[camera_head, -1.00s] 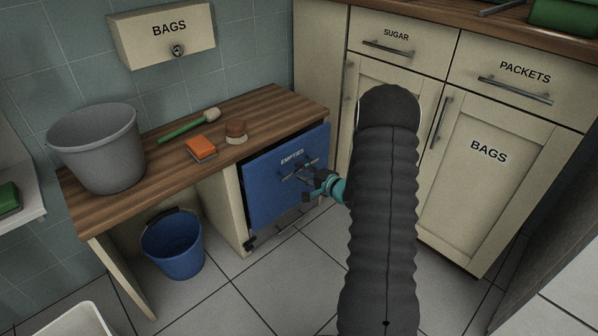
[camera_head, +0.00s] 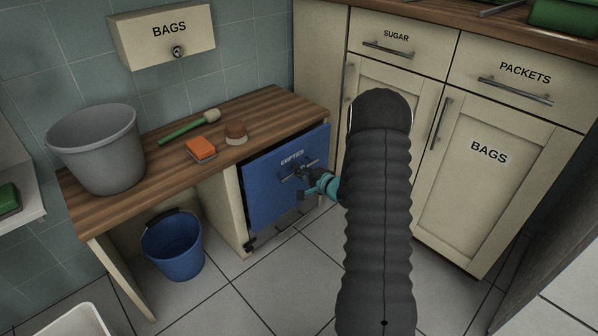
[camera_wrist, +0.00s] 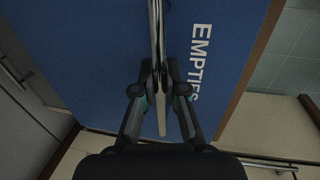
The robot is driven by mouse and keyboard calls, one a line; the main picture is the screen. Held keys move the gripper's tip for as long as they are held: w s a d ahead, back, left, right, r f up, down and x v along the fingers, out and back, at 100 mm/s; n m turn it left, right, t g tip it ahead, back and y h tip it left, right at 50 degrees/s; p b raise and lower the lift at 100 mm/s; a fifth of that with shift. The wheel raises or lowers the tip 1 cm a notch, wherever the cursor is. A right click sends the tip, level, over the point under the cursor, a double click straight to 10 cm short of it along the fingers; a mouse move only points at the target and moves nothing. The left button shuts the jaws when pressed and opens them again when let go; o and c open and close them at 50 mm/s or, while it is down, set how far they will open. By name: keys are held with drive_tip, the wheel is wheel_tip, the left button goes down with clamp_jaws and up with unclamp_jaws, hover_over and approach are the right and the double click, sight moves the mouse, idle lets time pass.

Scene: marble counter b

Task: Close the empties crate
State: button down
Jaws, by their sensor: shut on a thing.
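The empties crate (camera_head: 268,200) shows as a blue front labelled EMPTIES under the low wooden counter. It stands nearly level with the cabinet opening, with a narrow dark gap at its left edge. Its metal bar handle (camera_head: 287,178) crosses the front below the label. My gripper (camera_head: 302,172) is at the handle, shut on it. In the wrist view my gripper (camera_wrist: 161,70) has its two fingers either side of the handle (camera_wrist: 157,25), against the blue front (camera_wrist: 100,60). My arm hides the area right of the crate.
A grey bucket (camera_head: 97,150), an orange sponge (camera_head: 201,149), a brush (camera_head: 190,127) and a round brown item (camera_head: 236,132) are on the counter. A blue bucket (camera_head: 172,247) stands beneath. Cream cabinets (camera_head: 470,185) stand to the right. The tiled floor before the crate is clear.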

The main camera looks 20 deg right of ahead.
drive_tip(key=shift+r+x, duration=0.2)
drive_tip(key=shift+x, duration=0.85)
drive_tip(key=shift+r+x, duration=0.2)
drive_tip(key=shift+x, duration=0.85)
drive_tip(key=c, duration=1.2)
unclamp_jaws()
drive_tip(key=shift+w+a, duration=0.15)
drive_tip(key=shift+d, duration=0.2)
approach(289, 165)
drive_tip(key=shift+s+d+f, duration=0.2)
drive_tip(key=shift+s+d, duration=0.25)
drive_tip(key=shift+d, duration=0.25)
